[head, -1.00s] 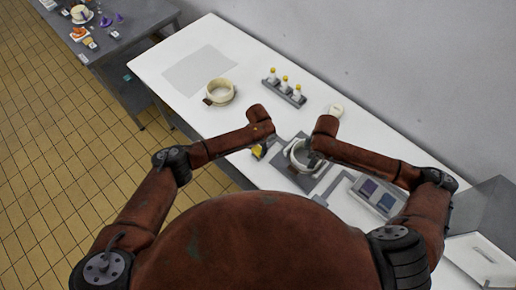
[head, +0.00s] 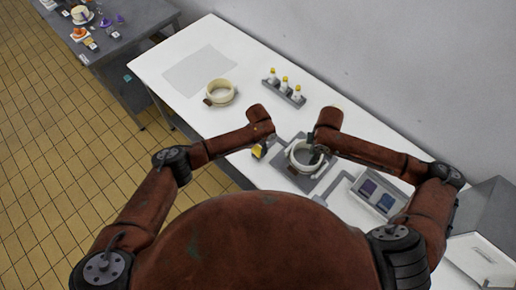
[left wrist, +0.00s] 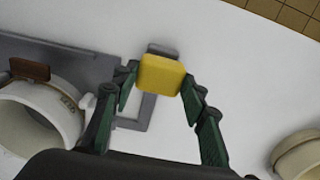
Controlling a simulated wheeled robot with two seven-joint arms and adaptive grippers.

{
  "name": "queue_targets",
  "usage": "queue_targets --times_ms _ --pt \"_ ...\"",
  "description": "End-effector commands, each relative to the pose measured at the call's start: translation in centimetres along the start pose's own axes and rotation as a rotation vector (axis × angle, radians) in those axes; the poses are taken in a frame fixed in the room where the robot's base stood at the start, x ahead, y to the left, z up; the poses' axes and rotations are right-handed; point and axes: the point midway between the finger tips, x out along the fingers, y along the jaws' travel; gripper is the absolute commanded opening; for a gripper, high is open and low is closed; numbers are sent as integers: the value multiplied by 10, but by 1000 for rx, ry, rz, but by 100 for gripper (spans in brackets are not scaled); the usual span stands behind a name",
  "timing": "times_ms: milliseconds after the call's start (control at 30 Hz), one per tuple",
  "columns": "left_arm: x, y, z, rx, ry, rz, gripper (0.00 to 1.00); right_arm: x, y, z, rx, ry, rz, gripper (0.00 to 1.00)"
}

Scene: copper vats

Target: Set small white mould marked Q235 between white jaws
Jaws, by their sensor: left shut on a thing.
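The small white mould (head: 291,158) is a ring on the grey plate (head: 316,183) in the head view. In the left wrist view the mould (left wrist: 45,112) shows a brown tab and a small printed mark, too blurred to read surely. The white jaws are hard to tell apart from the ring, so I cannot tell whether they touch it. My left gripper (left wrist: 157,90) is shut on a yellow block (left wrist: 160,75) beside the plate; the block also shows in the head view (head: 257,151). My right gripper (head: 318,150) is at the ring's far right rim, its fingers unclear.
A larger cream ring (head: 220,93) with a brown tab stands to the left on the white table (head: 165,65). A grey rack (head: 283,91) of yellow-capped bottles is behind. A grey box with two dark panels (head: 377,195) lies right. The table's left part is mostly clear.

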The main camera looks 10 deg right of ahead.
Motion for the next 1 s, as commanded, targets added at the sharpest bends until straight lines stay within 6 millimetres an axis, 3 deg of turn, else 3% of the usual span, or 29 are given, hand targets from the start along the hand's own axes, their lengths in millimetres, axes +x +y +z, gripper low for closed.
queue_targets --times_ms 767,800,1000 --pt "-12 0 3 -1 -7 1 16 -15 0 0 0 0 1 26" --pt "-12 0 3 -1 -7 1 42 -15 0 0 0 0 1 26" --pt "-14 0 2 -1 -4 0 56 -15 0 0 0 0 1 26"
